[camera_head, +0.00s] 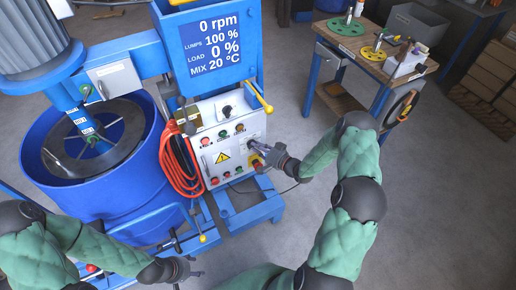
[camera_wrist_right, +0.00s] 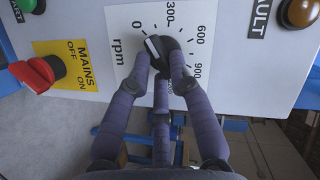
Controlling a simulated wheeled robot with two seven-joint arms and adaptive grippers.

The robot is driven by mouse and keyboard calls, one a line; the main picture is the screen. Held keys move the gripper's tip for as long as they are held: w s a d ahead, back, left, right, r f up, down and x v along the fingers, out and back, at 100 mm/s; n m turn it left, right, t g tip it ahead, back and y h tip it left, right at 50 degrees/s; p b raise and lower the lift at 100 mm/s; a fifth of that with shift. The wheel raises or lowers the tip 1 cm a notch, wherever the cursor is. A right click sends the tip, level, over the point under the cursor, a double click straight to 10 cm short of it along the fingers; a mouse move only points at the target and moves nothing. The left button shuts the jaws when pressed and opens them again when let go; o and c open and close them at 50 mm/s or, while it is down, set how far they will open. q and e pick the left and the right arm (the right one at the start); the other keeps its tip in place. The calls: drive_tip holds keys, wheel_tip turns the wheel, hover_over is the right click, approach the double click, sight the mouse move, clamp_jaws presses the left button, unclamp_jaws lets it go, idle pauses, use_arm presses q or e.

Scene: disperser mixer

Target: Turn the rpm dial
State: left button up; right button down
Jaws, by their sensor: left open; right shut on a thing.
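The rpm dial (camera_wrist_right: 158,47) is a black knob with a light pointer line on a white scale marked from 0 upward. Its pointer is near the 0 end. In the right wrist view my right gripper (camera_wrist_right: 162,75) has its fingers around the dial and is shut on it. In the head view the right gripper (camera_head: 262,150) is at the right side of the white control panel (camera_head: 215,139), and the dial is mostly hidden there. The blue display (camera_head: 216,45) reads 0 rpm. My left gripper (camera_head: 192,272) is open and empty, low in front of the mixer.
A red MAINS switch (camera_wrist_right: 39,74) sits beside the dial, with a green button (camera_wrist_right: 22,70) near it. The blue mixing vat (camera_head: 50,190) stands left of the panel, with orange cable (camera_head: 176,165) hanging between. A workbench (camera_head: 345,45) stands at the back right.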

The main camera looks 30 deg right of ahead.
drive_tip(key=shift+a+f+m+t+h+b, duration=0.3)
drive_tip(key=shift+m+t+b, duration=0.8)
drive_tip(key=shift+m, duration=2.1)
drive_tip(key=shift+a+f+m+t+h+b, duration=0.3)
drive_tip(key=shift+m+t+b, duration=0.85)
drive_tip(key=shift+m, duration=2.05)
drive_tip(key=shift+a+f+m+t+b, duration=0.1)
drive_tip(key=shift+f+m+t+b, duration=0.7)
drive_tip(key=shift+m, duration=2.4)
drive_tip(key=shift+r+t+b, duration=0.3)
drive_tip(key=shift+r+t, duration=0.05)
drive_tip(key=shift+r, duration=0.05)
drive_tip(key=c, duration=1.1)
unclamp_jaws()
drive_tip(key=shift+d, duration=0.1)
drive_tip(key=v, duration=1.2)
